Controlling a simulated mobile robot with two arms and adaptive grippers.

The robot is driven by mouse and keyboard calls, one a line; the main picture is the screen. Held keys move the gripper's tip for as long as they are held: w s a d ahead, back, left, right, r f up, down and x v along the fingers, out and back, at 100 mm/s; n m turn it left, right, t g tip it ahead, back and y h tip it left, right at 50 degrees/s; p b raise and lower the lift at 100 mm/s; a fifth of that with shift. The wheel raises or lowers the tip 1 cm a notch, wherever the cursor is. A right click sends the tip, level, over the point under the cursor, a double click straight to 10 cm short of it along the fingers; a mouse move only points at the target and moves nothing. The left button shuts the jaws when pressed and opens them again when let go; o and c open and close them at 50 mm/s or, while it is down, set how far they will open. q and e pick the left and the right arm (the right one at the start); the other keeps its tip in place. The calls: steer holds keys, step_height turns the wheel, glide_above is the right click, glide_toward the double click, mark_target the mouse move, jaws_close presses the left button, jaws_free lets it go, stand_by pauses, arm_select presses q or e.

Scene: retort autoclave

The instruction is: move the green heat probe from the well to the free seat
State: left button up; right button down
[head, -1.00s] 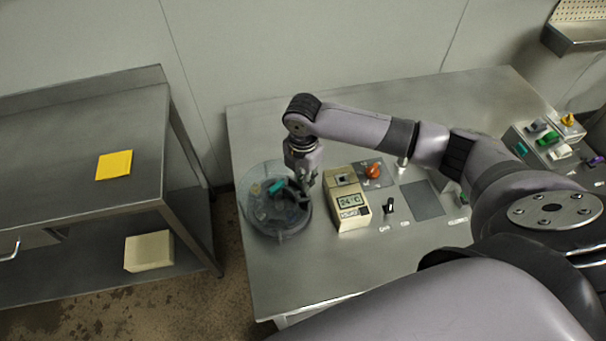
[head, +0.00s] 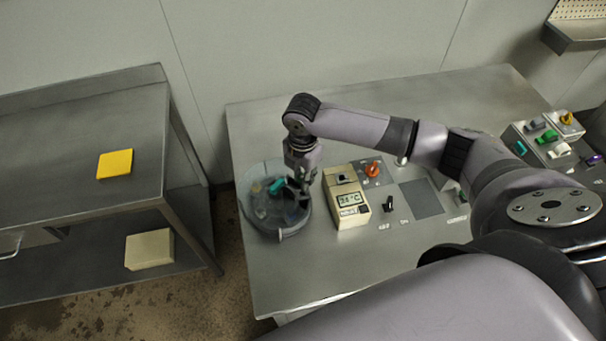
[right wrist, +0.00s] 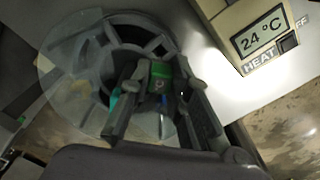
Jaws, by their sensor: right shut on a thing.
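My right gripper (head: 302,186) points down into a round grey rack (head: 281,235) with a clear wall. The right wrist view shows its two dark fingers (right wrist: 162,90) shut on the green heat probe (right wrist: 160,76), which has a pale mark on its top. The probe is over or in an opening of the rack; its lower end is hidden, so I cannot tell how deep it sits. The beige heater box (head: 350,211), with a square well (head: 343,178) on top, stands just right of the rack. My left gripper is not in view.
A teal piece (head: 277,186) is in the rack. Right of the heater box are an orange knob (head: 373,169), a black switch (head: 388,203) and a grey square plate (head: 421,198). A box of coloured parts (head: 548,140) stands far right. The front table area is clear.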

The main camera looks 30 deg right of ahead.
steer(key=shift+p, duration=0.4)
stand_by(0.4)
steer(key=shift+f, duration=0.25)
stand_by(0.4)
steer(key=shift+f+b, duration=0.45)
steer(key=shift+f, duration=0.3)
steer(key=shift+f, duration=0.35)
steer(key=shift+f, duration=0.4)
steer(key=shift+f, duration=0.2)
stand_by(0.5)
steer(key=shift+f, duration=0.45)
stand_by(0.4)
steer(key=shift+f, duration=0.1)
stand_by(0.7)
